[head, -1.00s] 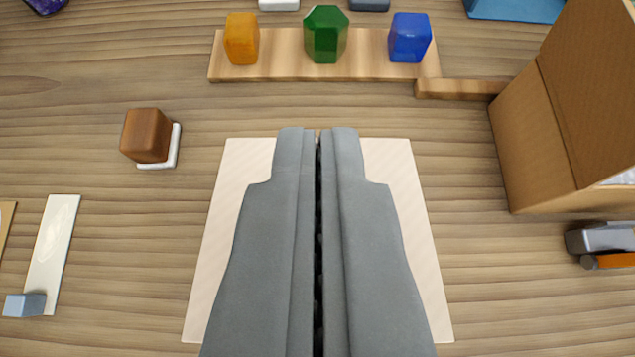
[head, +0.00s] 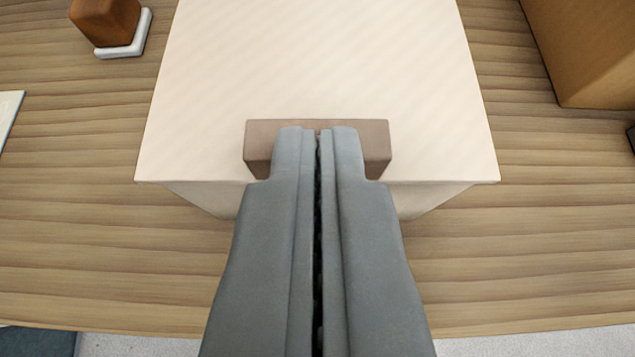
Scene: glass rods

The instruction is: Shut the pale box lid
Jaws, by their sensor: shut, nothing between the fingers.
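The pale box lid (head: 320,60) fills the upper middle of the view as a broad flat panel, its far end cut off by the picture's top. A brown handle block (head: 260,145) sits at the lid's near edge. Part of the pale box body (head: 200,197) shows below that edge, narrower than the lid. The lid looks roughly flat over the body, but I cannot tell whether a gap is left. My gripper (head: 318,130) is shut and empty, its tips over the middle of the handle and hiding part of it. I cannot tell whether they touch.
A brown block (head: 103,20) on a white base (head: 128,48) stands at the upper left. A cardboard box (head: 590,50) stands at the upper right.

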